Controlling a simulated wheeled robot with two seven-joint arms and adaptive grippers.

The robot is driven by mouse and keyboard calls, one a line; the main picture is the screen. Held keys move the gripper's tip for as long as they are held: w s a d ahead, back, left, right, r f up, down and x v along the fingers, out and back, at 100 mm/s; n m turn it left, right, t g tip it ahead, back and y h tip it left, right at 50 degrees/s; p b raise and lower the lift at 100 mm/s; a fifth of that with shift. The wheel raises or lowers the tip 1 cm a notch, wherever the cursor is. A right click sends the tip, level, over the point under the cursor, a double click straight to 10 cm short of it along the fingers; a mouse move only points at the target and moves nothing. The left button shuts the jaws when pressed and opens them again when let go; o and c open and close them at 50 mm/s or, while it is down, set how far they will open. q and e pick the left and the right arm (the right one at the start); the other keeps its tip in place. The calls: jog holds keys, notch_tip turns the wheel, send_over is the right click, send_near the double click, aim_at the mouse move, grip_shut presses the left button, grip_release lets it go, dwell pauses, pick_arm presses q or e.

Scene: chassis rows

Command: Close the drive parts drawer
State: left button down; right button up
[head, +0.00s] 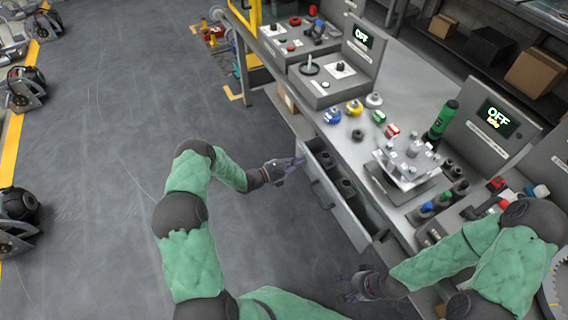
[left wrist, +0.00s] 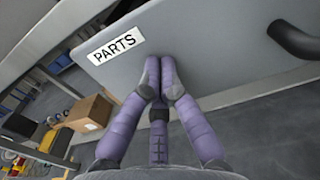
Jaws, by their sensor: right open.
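The grey parts drawer (head: 345,218) stands open from the workbench, with dark round parts (head: 347,187) inside it. Its front panel (left wrist: 215,45) carries a PARTS label (left wrist: 115,46) in the left wrist view. A dark handle (left wrist: 297,40) is on the panel, right of my fingers. My left gripper (head: 299,162) is at the end of the drawer front near the top of the head view. Its purple fingertips (left wrist: 158,80) are together and empty, at the panel; whether they touch is unclear. My right gripper (head: 345,287) is open and empty, below the drawer.
The workbench (head: 415,85) holds a silver fixture (head: 407,165), a green bottle (head: 442,120), coloured knobs and display boxes (head: 492,120).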

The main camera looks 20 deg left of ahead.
pick_arm(q)
jog(key=b+x, duration=0.1)
jog(key=x, duration=0.6)
jog(key=shift+s+d, duration=0.1)
jog(key=shift+w+d+b, duration=0.25)
jog(key=shift+w+b, duration=0.05)
jog(key=shift+b, duration=0.05)
jog(key=shift+r, duration=0.1)
pick_arm(e)
jog(key=shift+w+a+f, duration=0.1)
jog(key=shift+w+f, duration=0.25)
jog(key=shift+f, duration=0.5)
pick_arm(q)
jog(key=shift+w+r, duration=0.1)
jog(key=shift+s+a, duration=0.3)
jog(key=shift+a, duration=0.1)
jog(key=p+v, duration=0.3)
jog(key=v, duration=1)
jog(key=shift+s, duration=0.2)
pick_arm(e)
jog(key=r, duration=0.1)
jog(key=s+r, duration=0.1)
jog(key=shift+s+r, duration=0.25)
jog(key=shift+r, duration=0.15)
